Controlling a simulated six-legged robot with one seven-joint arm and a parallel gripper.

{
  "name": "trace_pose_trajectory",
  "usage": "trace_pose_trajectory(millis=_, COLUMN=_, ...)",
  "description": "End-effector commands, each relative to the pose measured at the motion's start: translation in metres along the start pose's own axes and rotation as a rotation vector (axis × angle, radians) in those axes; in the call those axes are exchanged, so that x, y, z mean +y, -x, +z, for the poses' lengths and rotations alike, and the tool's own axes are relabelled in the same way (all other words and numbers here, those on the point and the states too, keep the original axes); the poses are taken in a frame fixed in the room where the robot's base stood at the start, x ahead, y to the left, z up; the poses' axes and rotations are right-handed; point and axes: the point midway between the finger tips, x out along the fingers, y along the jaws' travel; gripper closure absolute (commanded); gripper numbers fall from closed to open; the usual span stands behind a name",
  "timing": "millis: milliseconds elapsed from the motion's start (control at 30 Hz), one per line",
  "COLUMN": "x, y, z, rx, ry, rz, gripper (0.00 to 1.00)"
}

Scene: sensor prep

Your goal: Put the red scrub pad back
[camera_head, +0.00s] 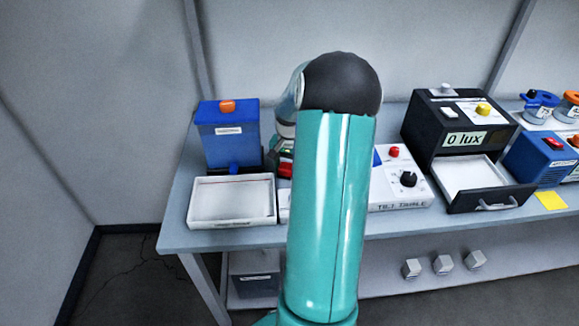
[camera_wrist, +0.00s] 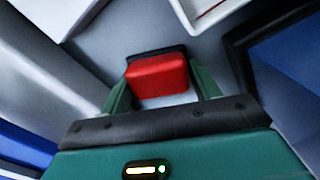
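The red scrub pad (camera_wrist: 158,76) is a small red block with a dark edge along its far side in the wrist view. My gripper (camera_wrist: 160,80) has one green finger against each side of the pad, and looks shut on it. In the head view a small red patch of the pad (camera_head: 285,169) shows just left of my arm, above the bench behind the white tray's right end. My arm hides most of the gripper and the bench below it there. I cannot tell whether the pad touches the surface beneath.
A white shallow tray (camera_head: 203,222) and a blue box with an orange knob (camera_head: 222,146) stand left of my arm. Right of it are a white tilt-table box (camera_head: 415,188), a black "0 lux" box (camera_head: 426,135) with its drawer out, and a blue device (camera_head: 533,158). Floor at left is clear.

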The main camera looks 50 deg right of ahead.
Motion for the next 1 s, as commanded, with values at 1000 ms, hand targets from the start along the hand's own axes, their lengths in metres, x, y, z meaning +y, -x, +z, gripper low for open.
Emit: trace_pose_trajectory(millis=1000, x=0.000, y=0.106, z=-0.001, rx=0.004, ry=0.000, rz=0.000, gripper=0.17)
